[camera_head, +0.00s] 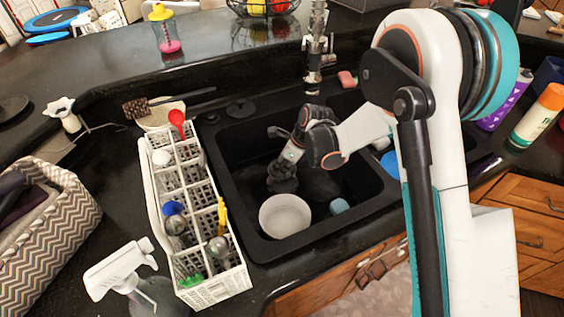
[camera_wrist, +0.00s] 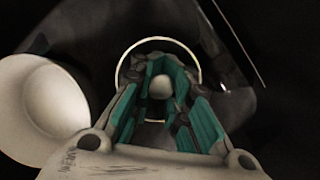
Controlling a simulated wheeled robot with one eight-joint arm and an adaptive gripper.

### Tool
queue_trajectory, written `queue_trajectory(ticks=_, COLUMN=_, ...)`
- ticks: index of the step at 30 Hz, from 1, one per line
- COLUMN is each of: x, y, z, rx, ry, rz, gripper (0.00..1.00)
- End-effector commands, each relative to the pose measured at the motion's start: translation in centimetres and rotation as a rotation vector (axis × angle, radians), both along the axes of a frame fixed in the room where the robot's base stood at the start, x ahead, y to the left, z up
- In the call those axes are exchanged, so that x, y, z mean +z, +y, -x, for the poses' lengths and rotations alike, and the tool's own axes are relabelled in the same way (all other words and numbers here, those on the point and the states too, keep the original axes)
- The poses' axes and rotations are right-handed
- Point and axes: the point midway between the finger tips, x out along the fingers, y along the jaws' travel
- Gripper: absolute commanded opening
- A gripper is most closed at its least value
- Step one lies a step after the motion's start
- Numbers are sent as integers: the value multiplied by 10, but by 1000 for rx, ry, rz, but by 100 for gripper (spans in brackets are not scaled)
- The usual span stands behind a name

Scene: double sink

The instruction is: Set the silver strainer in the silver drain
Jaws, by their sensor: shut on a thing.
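My gripper (camera_head: 283,178) reaches down into the left basin of the black double sink in the head view. In the wrist view its teal-padded fingers (camera_wrist: 160,82) are closed around a small, pale rounded knob (camera_wrist: 161,88), which looks like the silver strainer's handle. A thin pale ring (camera_wrist: 158,40) shows around and beyond the fingertips in the wrist view; I cannot tell whether it is the strainer's rim or the silver drain's. The fingers hide most of what lies inside the ring. The strainer and drain cannot be made out in the head view.
A white bowl (camera_head: 285,215) lies in the left basin, close left of my fingers in the wrist view (camera_wrist: 40,95). A small blue-grey item (camera_head: 339,206) lies near it. The basin's walls surround my gripper; the faucet (camera_head: 314,60) stands behind. A white rack (camera_head: 195,205) stands left.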

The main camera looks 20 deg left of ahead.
Motion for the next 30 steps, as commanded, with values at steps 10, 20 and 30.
queue_trajectory(ticks=10, x=-34, y=0, z=0, rx=0, ry=0, rz=0, gripper=0)
queue_trajectory(ticks=20, x=-57, y=0, z=0, rx=0, ry=0, rz=0, gripper=0)
queue_trajectory(ticks=30, x=-57, y=0, z=0, rx=0, ry=0, rz=0, gripper=0)
